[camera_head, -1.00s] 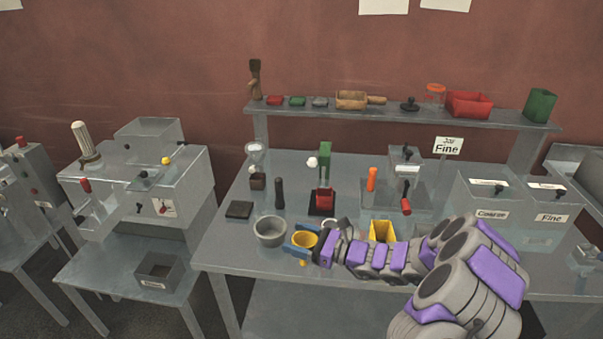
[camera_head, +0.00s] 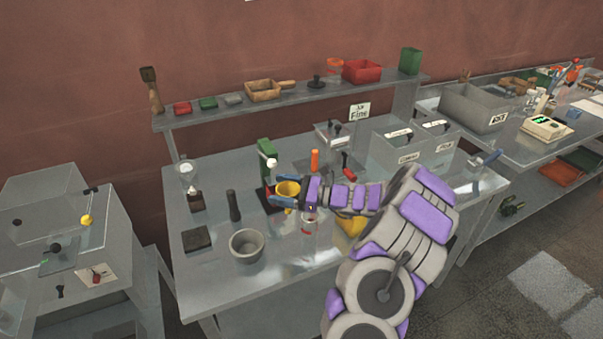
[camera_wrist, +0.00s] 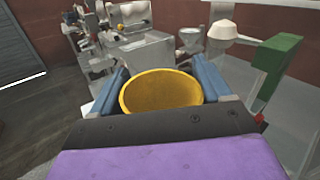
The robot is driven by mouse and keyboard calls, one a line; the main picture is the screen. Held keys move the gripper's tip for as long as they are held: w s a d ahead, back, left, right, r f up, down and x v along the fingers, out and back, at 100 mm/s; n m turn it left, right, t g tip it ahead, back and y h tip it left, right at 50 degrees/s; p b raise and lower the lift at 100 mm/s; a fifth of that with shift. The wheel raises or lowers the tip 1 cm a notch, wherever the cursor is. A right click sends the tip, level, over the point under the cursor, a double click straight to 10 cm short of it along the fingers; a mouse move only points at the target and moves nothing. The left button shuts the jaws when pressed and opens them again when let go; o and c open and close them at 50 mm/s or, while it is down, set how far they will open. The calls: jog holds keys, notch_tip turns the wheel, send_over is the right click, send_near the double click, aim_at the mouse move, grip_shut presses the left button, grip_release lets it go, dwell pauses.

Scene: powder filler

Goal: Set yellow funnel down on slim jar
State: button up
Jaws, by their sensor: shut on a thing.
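My gripper (camera_head: 280,187) has its blue fingers shut on the yellow funnel (camera_head: 288,190), above the bench just in front of the green press. In the wrist view the funnel (camera_wrist: 160,93) sits wide mouth up between both fingers (camera_wrist: 158,82). A narrow clear jar (camera_head: 308,226) with some red on it stands on the bench, below and right of the funnel in the head view and partly behind my wrist. It looks like the slim jar, but I cannot be sure. The funnel is apart from it. The funnel's spout is hidden.
The green press (camera_head: 266,160) stands close by; it is at right in the wrist view (camera_wrist: 278,62). A grey bowl (camera_head: 246,245), a black cylinder (camera_head: 233,206) and a dark square pad (camera_head: 196,239) are to the left. A yellow container (camera_head: 350,224) is partly behind my arm.

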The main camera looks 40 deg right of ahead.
jog(key=shift+t+h, duration=0.3)
jog(key=shift+h, duration=0.3)
jog(key=s+d+r, duration=0.1)
jog(key=d, duration=0.1)
jog(key=s+d+r+p, duration=0.1)
jog(key=s+r, duration=0.1)
jog(key=shift+s+d, duration=0.15)
jog(key=shift+d, duration=0.25)
jog(key=f, duration=0.5)
jog(key=d+f, duration=0.1)
jog(key=f, duration=0.2)
jog(key=shift+d+b, duration=0.1)
jog(key=shift+b, duration=0.2)
jog(key=shift+f, duration=0.6)
jog(key=shift+d+f, duration=0.3)
jog(key=shift+d, duration=0.25)
